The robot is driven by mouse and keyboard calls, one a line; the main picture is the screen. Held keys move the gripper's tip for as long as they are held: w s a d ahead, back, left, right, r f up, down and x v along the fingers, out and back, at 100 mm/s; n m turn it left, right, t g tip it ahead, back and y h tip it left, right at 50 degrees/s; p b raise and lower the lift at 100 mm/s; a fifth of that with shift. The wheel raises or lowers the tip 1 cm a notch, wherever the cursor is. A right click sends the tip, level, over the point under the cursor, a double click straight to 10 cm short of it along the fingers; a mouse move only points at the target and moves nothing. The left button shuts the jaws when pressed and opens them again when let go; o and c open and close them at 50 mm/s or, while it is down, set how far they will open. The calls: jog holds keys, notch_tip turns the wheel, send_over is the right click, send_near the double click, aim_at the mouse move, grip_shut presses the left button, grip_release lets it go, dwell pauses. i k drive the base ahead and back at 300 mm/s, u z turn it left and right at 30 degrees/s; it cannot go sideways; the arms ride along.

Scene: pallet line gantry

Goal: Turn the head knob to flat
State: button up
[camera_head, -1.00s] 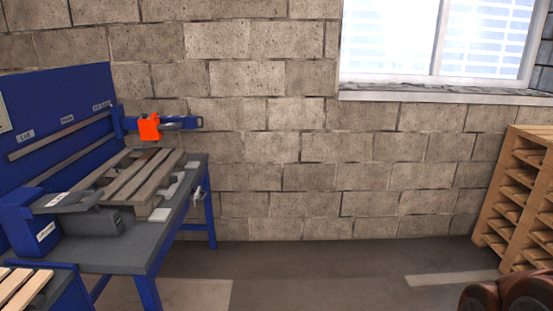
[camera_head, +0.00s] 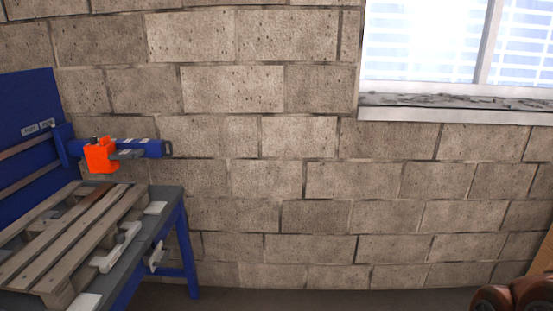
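An orange head (camera_head: 101,155) sits on a blue horizontal beam (camera_head: 140,147) at the far end of the workbench on the left. A wooden pallet (camera_head: 75,235) lies on the grey bench top under and in front of the head. My gripper is not in view; a brown rounded piece of my own arm (camera_head: 515,296) shows at the bottom right corner, well apart from the bench.
The bench has blue legs (camera_head: 184,250) and a blue back panel (camera_head: 28,110). White blocks (camera_head: 118,248) sit along the pallet's right side. A block wall with a window (camera_head: 440,45) closes off the far side. The floor right of the bench looks clear.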

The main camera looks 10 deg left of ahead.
aim_at(92, 141)
jog(key=u, duration=0.15)
jog(key=i, duration=1.7)
jog(key=u, duration=0.95)
jog(key=i, duration=1.3)
jog(key=u, duration=1.8)
jog(key=i, duration=0.75)
jog(key=u, duration=0.55)
